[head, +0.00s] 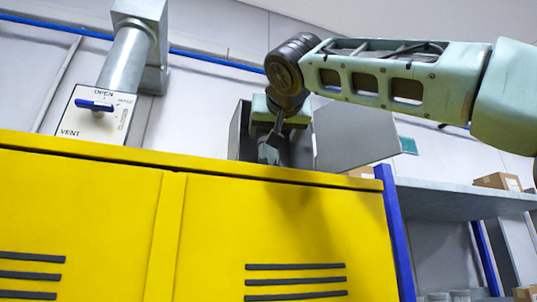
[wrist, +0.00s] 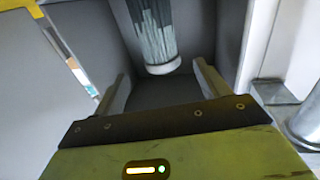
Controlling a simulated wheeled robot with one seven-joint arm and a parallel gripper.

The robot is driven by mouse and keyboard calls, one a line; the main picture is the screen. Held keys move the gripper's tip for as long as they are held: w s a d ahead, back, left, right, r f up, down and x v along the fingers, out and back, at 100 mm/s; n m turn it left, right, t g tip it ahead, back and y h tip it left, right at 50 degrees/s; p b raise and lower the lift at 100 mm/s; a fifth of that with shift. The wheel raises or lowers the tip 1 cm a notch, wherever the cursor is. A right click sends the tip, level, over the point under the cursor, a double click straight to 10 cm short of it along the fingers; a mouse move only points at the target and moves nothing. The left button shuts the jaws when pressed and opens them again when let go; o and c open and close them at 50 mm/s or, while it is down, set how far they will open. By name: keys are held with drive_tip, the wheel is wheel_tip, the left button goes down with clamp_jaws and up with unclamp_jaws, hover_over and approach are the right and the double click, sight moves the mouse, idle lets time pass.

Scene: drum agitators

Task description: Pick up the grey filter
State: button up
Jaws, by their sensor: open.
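The grey filter (wrist: 152,30) is a pleated cylinder with a pale round end cap. In the wrist view it is at the top centre, inside a grey open-fronted box (wrist: 92,38). My gripper (wrist: 161,72) is open, its two fingers apart on either side of the line to the filter's capped end. I see no clear contact between fingers and filter. In the head view my gripper (head: 276,132) reaches down into the box (head: 240,130) behind the yellow cabinet's top edge. There the filter is mostly hidden and hard to make out.
The box's grey door (head: 355,135) stands open to the right. The yellow cabinet (head: 90,215) fills the foreground. A vent panel (head: 92,118) with a blue handle and a pipe (head: 125,60) is on the left. Shelving (head: 450,200) with boxes is on the right.

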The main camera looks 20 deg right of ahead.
sight(268, 147)
drive_tip(key=w, duration=0.2)
drive_tip(key=w+p, duration=0.1)
drive_tip(key=shift+d, duration=0.25)
drive_tip(key=shift+w+d+r+p, duration=0.1)
drive_tip(key=shift+w+r+p, duration=0.1)
drive_tip(key=shift+w+p, duration=0.35)
drive_tip(key=w, duration=0.1)
drive_tip(key=w+p, duration=0.2)
drive_tip(key=shift+w+d, duration=0.1)
drive_tip(key=shift+d, duration=0.15)
drive_tip(key=shift+w+f+p, duration=0.1)
drive_tip(key=shift+w+p, duration=0.2)
drive_tip(key=shift+w, duration=0.2)
drive_tip(key=c, duration=1.1)
